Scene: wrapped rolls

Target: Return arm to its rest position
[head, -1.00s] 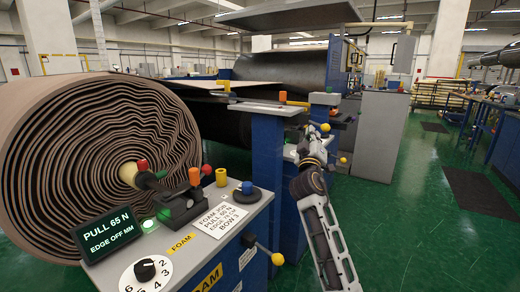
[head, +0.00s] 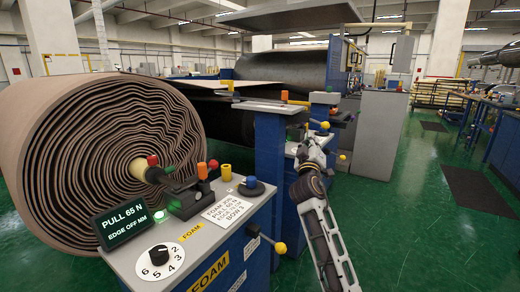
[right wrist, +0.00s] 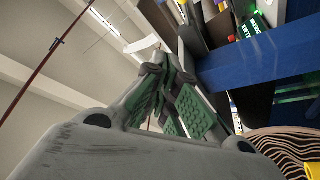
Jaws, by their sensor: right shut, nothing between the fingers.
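My right arm rises from the bottom of the head view. My right gripper (head: 312,145) is at its far end, in front of the machine and right of the blue post (head: 268,190). In the right wrist view the fingers (right wrist: 160,72) with green pads come together and hold nothing. Nearby machine parts partly merge with the fingers in the head view. My left gripper is not in view.
The control console (head: 225,243) with levers, knobs and a dial stands front left. Yellow-knobbed levers stick out near my right arm. The green floor (head: 410,240) at right is open.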

